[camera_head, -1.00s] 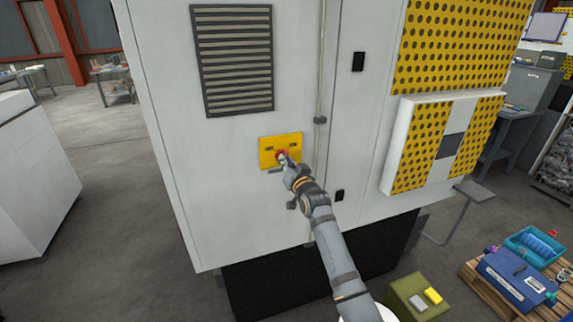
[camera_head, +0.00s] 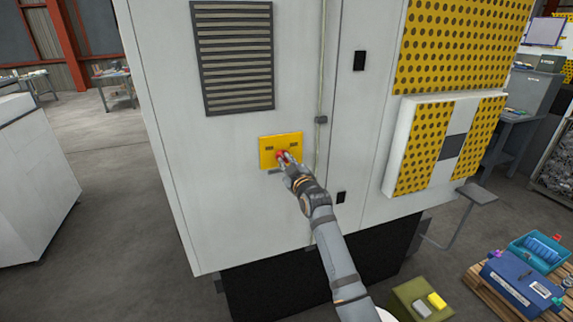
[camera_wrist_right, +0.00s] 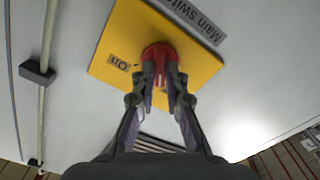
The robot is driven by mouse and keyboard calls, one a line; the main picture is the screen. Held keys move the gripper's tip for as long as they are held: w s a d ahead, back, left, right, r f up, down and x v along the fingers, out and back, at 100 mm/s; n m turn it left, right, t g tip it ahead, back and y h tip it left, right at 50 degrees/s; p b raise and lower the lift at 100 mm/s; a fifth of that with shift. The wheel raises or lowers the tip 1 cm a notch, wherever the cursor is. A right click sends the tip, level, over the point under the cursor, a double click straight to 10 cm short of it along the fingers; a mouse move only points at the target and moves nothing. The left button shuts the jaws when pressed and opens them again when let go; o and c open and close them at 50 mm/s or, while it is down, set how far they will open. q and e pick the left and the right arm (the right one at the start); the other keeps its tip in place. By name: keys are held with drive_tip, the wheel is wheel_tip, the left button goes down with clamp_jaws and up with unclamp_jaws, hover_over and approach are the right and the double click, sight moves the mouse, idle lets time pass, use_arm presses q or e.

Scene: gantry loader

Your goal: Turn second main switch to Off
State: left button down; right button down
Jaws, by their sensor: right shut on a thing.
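The main switch is a red knob (camera_wrist_right: 160,58) on a yellow plate (camera_head: 268,149) on the cabinet's pale front. In the right wrist view the plate (camera_wrist_right: 110,44) carries an "On" label, and a grey "Main switch" label lies along its edge. My right gripper (camera_head: 286,159) reaches the knob from the lower right. In the right wrist view its fingers (camera_wrist_right: 162,84) are shut on the knob, one on each side. The other position label is hidden or unreadable. My left gripper is not in view.
The grey cabinet (camera_head: 225,190) has a vent grille (camera_head: 234,60) above the plate and a vertical cable (camera_head: 321,80) to its right. At the lower right are a green box (camera_head: 405,292) and a pallet (camera_head: 492,298) with a blue case (camera_head: 520,280). Open floor lies to the left.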

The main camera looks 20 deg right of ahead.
drive_tip(key=shift+n, duration=1.1)
drive_tip(key=c, duration=1.4)
unclamp_jaws()
drive_tip(key=shift+s+f, duration=0.1)
drive_tip(key=shift+s, duration=0.05)
drive_tip(key=s, duration=1.1)
drive_tip(key=shift+s+d, duration=0.2)
drive_tip(key=shift+s, duration=0.2)
